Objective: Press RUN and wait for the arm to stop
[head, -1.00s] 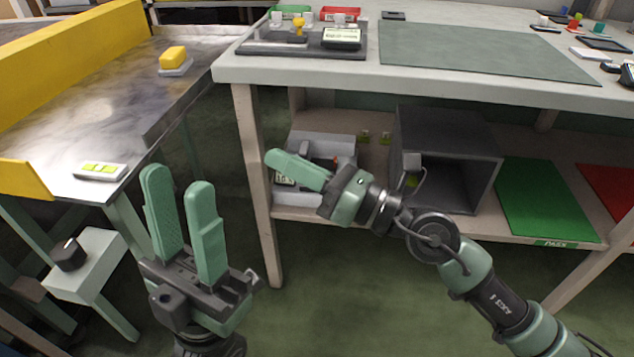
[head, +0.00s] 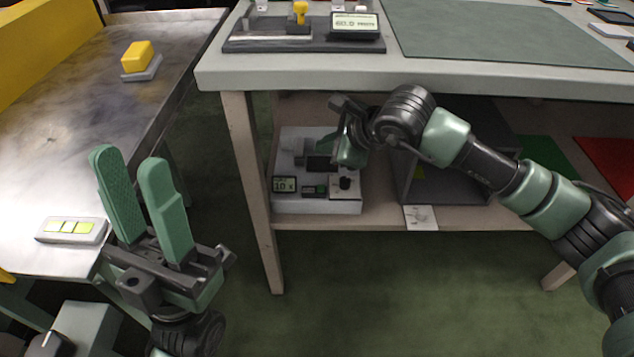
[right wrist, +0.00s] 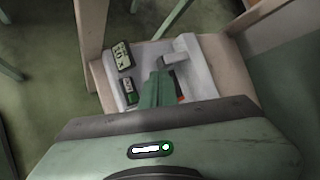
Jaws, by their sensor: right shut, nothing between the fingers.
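A white machine (head: 318,205) stands on the lower shelf. Its front has a small display (head: 284,185) reading about "10 x", a small dark panel with green (head: 314,191) and a black knob (head: 344,183). I cannot read a RUN label. My right gripper (head: 350,150) is shut and empty, just above the machine's right side; its fingers are mostly hidden in the head view. In the right wrist view its green fingers (right wrist: 158,88) are together over the machine, beside the display (right wrist: 122,55); contact cannot be told. My left gripper (head: 128,156) is open and empty by the metal table.
The worktop (head: 290,75) overhangs the shelf (head: 390,215), with a leg (head: 250,180) left of the machine. A grey box (head: 480,185) stands at its right. The metal table (head: 70,120) carries a yellow block (head: 137,55) and a pad with yellow-green bars (head: 72,229).

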